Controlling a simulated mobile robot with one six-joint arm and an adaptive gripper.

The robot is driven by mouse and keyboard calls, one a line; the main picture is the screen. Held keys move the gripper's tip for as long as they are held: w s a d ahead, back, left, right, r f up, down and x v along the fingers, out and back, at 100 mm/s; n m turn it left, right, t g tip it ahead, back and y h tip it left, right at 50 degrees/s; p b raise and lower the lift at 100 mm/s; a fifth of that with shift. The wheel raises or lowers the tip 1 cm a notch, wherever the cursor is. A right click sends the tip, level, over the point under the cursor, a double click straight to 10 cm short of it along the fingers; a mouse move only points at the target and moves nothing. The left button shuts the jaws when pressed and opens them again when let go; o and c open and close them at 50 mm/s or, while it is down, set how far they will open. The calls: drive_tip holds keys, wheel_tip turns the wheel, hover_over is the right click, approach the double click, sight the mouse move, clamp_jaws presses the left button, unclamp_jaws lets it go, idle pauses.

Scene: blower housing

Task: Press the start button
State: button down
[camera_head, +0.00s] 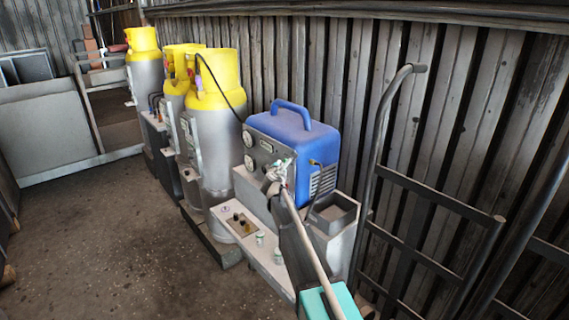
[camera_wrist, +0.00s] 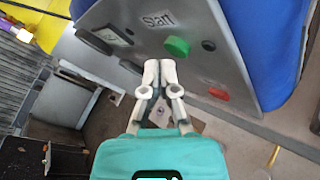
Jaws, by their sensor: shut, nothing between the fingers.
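A red button (camera_wrist: 219,94) is lower right on the same panel. My gripper (camera_wrist: 160,66) is shut and empty, its fingertips just below and left of the green button in the wrist view. I cannot tell whether they touch the panel. In the head view the blue machine (camera_head: 302,140) stands on a grey cabinet, and my gripper (camera_head: 273,178) is in front of its panel, hiding part of it.
Several grey cylinders with yellow tops (camera_head: 212,80) stand left of the blue machine. A black hand truck (camera_head: 420,200) leans near the corrugated wall (camera_head: 450,90) on the right. The floor (camera_head: 120,240) at left is clear.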

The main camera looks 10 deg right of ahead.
drive_tip(key=shift+w+d, duration=0.25)
drive_tip(key=shift+d, duration=0.15)
idle(1.1)
drive_tip(key=shift+s+a, duration=0.15)
drive_tip(key=shift+a, duration=0.05)
drive_tip(key=shift+s+a, duration=0.1)
drive_tip(key=shift+a, duration=0.15)
idle(0.5)
drive_tip(key=s+a, duration=0.3)
drive_tip(key=a, duration=0.2)
idle(0.5)
idle(0.6)
